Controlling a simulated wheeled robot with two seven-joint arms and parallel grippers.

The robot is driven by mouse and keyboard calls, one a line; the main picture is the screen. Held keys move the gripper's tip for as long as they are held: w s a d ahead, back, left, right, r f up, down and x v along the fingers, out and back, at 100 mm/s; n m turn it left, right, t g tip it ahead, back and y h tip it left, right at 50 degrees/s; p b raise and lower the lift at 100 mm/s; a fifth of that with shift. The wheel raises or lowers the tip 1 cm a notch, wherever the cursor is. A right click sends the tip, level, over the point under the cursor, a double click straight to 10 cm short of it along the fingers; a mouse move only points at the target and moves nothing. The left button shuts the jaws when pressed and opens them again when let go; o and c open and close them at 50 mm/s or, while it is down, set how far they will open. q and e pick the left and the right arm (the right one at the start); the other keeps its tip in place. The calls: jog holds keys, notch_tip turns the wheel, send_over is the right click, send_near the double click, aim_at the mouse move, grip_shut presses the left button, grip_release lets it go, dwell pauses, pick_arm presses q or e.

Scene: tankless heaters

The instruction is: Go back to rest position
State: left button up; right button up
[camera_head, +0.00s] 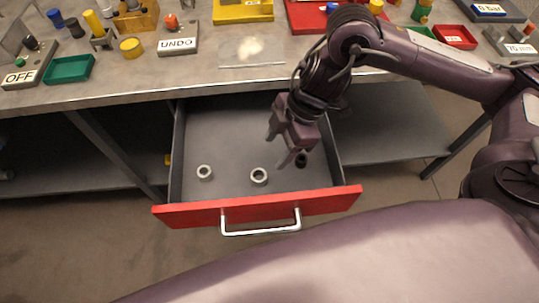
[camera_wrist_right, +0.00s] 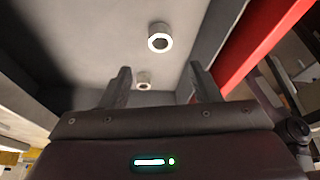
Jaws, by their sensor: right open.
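My right gripper (camera_head: 283,143) hangs over the right part of the open drawer (camera_head: 228,120), pointing down. Its two fingers are apart with nothing between them, as the right wrist view (camera_wrist_right: 163,88) also shows. Two light grey ring-shaped nuts lie on the drawer floor. The left nut (camera_head: 205,172) and the middle nut (camera_head: 259,175) are both apart from the gripper. In the wrist view one nut (camera_wrist_right: 160,38) is near the top and another (camera_wrist_right: 143,80) shows beyond the fingers. My left gripper is not in view.
The drawer's red front (camera_head: 180,214) with its silver handle (camera_head: 260,229) sticks out below the workbench (camera_head: 130,88). The bench top holds an OFF block (camera_head: 28,68), a green tray (camera_head: 68,69), an UNDO block (camera_head: 178,40) and several coloured parts. A grey shelf (camera_head: 385,125) is right of the drawer.

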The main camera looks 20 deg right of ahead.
jog(key=shift+d+r, duration=0.25)
jog(key=shift+r, duration=0.4)
jog(key=shift+r, duration=0.1)
